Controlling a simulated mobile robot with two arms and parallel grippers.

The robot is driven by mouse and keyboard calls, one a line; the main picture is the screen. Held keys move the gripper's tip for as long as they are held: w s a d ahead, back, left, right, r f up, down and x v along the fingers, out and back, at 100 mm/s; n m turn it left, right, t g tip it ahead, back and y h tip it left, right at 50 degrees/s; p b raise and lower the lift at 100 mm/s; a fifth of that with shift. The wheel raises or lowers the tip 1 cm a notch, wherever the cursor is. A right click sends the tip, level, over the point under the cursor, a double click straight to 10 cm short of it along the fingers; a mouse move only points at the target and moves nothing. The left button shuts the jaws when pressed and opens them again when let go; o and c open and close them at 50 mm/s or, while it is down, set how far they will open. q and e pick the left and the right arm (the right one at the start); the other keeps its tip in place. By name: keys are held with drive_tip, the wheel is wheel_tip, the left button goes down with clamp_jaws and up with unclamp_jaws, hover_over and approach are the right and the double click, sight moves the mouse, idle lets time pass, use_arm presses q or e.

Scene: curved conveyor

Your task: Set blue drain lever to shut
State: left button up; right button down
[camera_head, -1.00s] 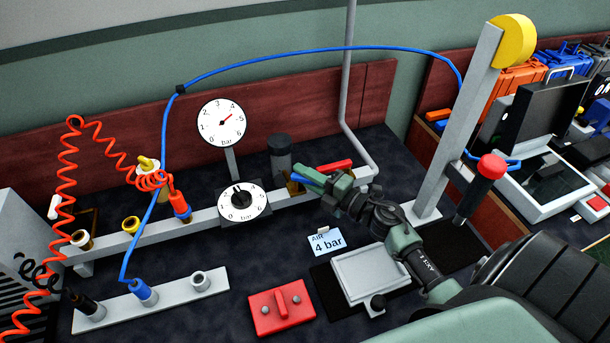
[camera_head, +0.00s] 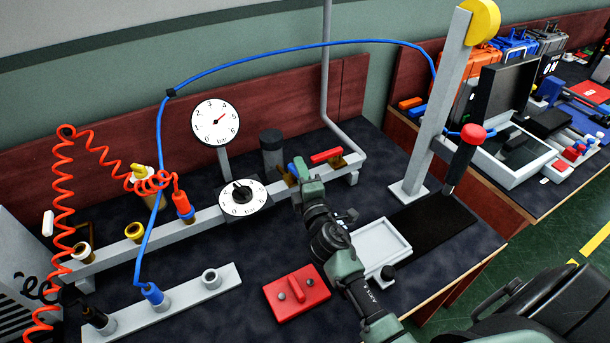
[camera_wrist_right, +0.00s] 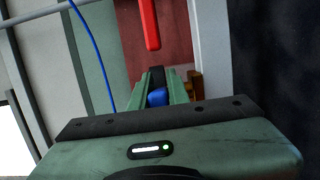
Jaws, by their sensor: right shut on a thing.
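The blue drain lever (camera_head: 293,169) sits on the grey pipe rail, right of the lower dial; most of it is hidden by my right gripper (camera_head: 303,175). In the right wrist view the blue lever (camera_wrist_right: 157,97) shows between the two green fingers of my right gripper (camera_wrist_right: 160,85), which is shut on it. My right arm reaches it from the front. The lever's exact angle to the rail cannot be told. My left gripper is not in view.
A red lever (camera_head: 326,156) lies close to the right on the same rail (camera_head: 345,170). The gauge (camera_head: 216,122) and lower dial (camera_head: 243,197) stand left. A grey tray (camera_head: 381,247) and red block (camera_head: 296,292) flank my arm. A red-knobbed post (camera_head: 466,160) stands right.

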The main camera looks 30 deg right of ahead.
drive_tip(key=shift+s+a+f+m+h+b, duration=0.15)
drive_tip(key=shift+f+m+h+b, duration=0.15)
drive_tip(key=shift+m+h+b, duration=0.5)
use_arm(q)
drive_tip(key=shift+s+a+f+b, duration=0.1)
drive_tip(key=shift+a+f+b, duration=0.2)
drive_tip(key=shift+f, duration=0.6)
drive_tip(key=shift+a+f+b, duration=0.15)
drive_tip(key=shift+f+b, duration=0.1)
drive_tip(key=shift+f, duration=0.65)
use_arm(e)
drive_tip(key=shift+r+g+h, duration=0.15)
drive_tip(key=shift+g+h, duration=0.35)
drive_tip(key=shift+h, duration=0.3)
drive_tip(key=shift+m, duration=0.3)
drive_tip(key=c, duration=1.4)
unclamp_jaws()
drive_tip(key=shift+o, duration=0.2)
drive_tip(key=shift+r, duration=0.1)
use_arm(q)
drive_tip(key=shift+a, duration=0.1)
